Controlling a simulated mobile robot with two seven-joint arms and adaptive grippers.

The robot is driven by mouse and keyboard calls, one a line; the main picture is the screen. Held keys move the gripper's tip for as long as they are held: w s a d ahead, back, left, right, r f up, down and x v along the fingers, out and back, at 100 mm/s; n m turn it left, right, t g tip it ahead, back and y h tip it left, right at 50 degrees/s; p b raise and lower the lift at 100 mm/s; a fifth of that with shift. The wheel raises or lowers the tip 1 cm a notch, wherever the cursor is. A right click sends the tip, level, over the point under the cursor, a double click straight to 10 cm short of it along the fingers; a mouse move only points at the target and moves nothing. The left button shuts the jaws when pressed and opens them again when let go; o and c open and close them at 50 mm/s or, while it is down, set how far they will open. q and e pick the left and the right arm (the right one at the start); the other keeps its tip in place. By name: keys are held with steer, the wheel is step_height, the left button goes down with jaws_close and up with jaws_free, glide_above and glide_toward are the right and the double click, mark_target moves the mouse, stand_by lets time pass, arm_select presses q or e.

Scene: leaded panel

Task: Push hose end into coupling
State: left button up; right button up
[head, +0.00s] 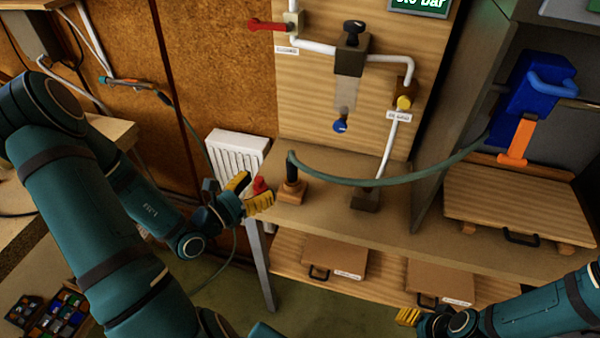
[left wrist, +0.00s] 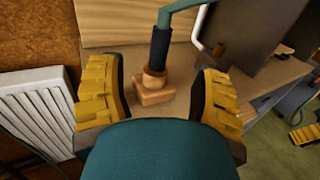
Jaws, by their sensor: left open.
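The green hose (head: 400,180) sags from the cabinet on the right to its dark-sleeved hose end (head: 291,170). The hose end stands upright in a tan collared base (head: 292,191) on the bench; I cannot tell whether this base is the coupling or a holder. In the left wrist view the dark sleeve (left wrist: 160,50) meets the collar of the base (left wrist: 155,92). My left gripper (head: 252,191) is open, just left of the base, with its yellow fingers either side of it in the wrist view and nothing gripped. My right gripper (head: 408,316) shows only partly, low at the right.
A board with white pipes (head: 385,58), a black-knobbed valve (head: 352,55) and a blue knob (head: 340,126) stands behind the bench. A white radiator (head: 237,150) is at the left. A wooden board (head: 520,205) lies at the right. The bench between has free room.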

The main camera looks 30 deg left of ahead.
mark_target(287, 166)
arm_select(q)
steer(key=x, duration=0.7)
steer(key=shift+w+d, duration=0.15)
steer(key=shift+w, duration=0.2)
steer(key=x, duration=0.3)
steer(key=f+x, duration=0.1)
steer(key=x, duration=0.1)
steer(key=shift+w+d+b, duration=0.15)
steer(key=shift+w+b, duration=0.1)
steer(key=shift+b, duration=0.05)
jaws_close()
